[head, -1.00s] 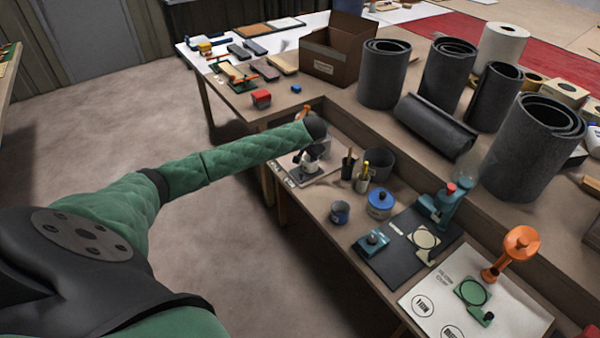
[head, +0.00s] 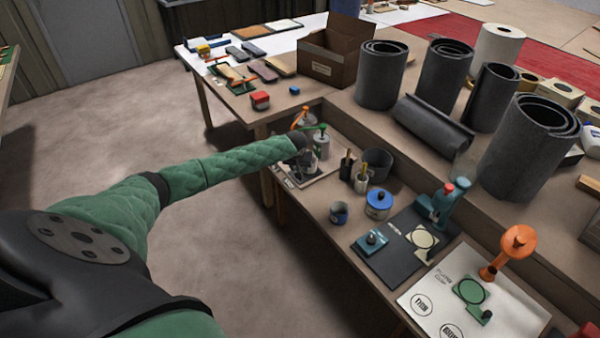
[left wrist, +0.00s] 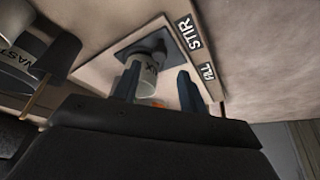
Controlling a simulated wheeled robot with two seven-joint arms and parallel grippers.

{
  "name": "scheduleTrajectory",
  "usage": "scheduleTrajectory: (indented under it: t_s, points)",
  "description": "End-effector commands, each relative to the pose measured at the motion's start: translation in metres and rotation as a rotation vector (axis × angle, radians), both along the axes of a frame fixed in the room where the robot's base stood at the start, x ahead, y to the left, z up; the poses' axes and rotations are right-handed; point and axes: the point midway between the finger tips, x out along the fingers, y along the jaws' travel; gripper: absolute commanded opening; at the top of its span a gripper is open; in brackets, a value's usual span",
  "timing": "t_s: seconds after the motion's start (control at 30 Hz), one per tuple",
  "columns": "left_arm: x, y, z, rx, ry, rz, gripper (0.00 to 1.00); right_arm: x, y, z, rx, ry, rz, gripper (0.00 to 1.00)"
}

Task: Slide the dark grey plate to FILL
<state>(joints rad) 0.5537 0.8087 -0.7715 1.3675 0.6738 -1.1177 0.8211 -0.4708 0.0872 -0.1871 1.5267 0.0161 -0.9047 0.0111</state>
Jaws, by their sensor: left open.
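The FILL label (left wrist: 209,73) is farther along the same edge. My left gripper (left wrist: 157,86) is open, one finger on each side of the can in this view; I cannot tell whether they touch it.
A grey can (head: 321,147) with a green lever and an orange-topped stand (head: 302,119) are close behind my wrist. Brush pots (head: 361,180), a dark bin (head: 377,163) and a blue tin (head: 379,203) stand to the right. The raised shelf with dark rolls (head: 381,75) borders the back.

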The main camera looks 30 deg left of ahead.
Motion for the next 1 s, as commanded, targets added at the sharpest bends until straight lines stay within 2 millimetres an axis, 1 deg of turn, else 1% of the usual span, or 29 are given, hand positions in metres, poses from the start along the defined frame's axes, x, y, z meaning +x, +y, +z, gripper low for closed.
scheduleTrajectory:
  t_s: [0.2, 0.4, 0.6, 0.83, 0.9, 0.97, 1.0]
  points:
    - [0.012, 0.004, -0.028, 0.0, 0.001, 0.0, 0.42, -0.005, -0.006, -0.018, -0.007, -0.01, 0.004, 0.36]
    - [0.018, 0.007, -0.047, 0.001, 0.002, -0.001, 0.42, -0.007, -0.009, -0.029, -0.01, -0.017, 0.006, 0.36]
    - [0.021, 0.009, -0.054, 0.001, 0.0, -0.002, 0.42, -0.009, -0.011, -0.034, -0.011, -0.019, 0.007, 0.36]
    - [0.021, 0.009, -0.055, 0.001, 0.0, -0.002, 0.42, -0.008, -0.011, -0.034, -0.011, -0.02, 0.007, 0.36]
    - [0.021, 0.009, -0.055, 0.001, 0.0, -0.002, 0.29, -0.008, -0.011, -0.034, -0.01, -0.02, 0.006, 0.36]
    - [0.021, 0.009, -0.055, 0.001, 0.0, -0.002, 0.17, -0.008, -0.011, -0.034, -0.012, -0.021, 0.006, 0.36]
    - [0.021, 0.009, -0.055, 0.001, 0.0, -0.002, 0.09, -0.008, -0.011, -0.034, -0.012, -0.021, 0.006, 0.36]
